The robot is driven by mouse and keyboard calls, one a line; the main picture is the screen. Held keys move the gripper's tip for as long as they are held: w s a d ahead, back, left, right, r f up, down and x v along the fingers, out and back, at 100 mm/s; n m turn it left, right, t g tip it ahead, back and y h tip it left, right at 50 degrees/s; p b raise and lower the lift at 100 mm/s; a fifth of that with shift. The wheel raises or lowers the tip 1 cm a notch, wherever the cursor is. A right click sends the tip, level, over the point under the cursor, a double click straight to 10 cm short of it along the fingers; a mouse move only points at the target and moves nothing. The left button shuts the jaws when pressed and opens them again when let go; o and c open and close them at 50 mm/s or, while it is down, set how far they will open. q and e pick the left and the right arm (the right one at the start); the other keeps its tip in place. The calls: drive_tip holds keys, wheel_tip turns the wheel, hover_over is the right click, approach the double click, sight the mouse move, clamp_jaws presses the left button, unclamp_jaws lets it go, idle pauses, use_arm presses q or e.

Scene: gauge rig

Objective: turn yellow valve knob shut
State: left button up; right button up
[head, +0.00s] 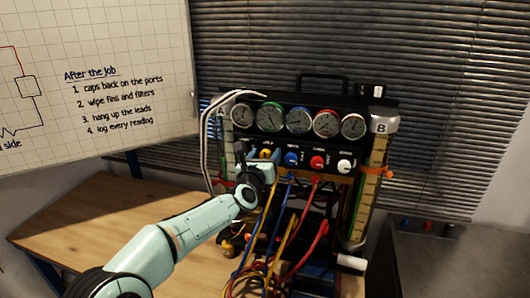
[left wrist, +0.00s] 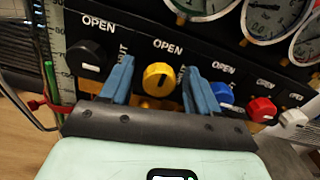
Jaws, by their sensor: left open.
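The yellow valve knob (left wrist: 159,79) shows in the left wrist view on the black panel, under an OPEN label. A dark line on its face stands close to upright. In the head view the yellow knob (head: 265,154) shows just above my gripper. My left gripper (left wrist: 156,90) is open, its two blue fingers on either side of the yellow knob. I cannot tell whether they touch it. The left gripper (head: 258,165) also shows in the head view, at the panel. My right gripper is not in view.
A black knob (left wrist: 87,56) is left of the yellow one; blue (left wrist: 222,94), red (left wrist: 261,109) and white (head: 345,166) knobs are to its right. Several gauges (head: 298,120) sit above. Coloured hoses (head: 290,215) hang below. The wooden bench (head: 110,215) is clear at left.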

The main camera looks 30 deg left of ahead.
use_arm(q)
drive_tip(key=shift+s, duration=0.1)
drive_tip(key=shift+c, duration=0.5)
drive_tip(key=c, duration=0.9)
drive_tip(key=shift+c, duration=0.2)
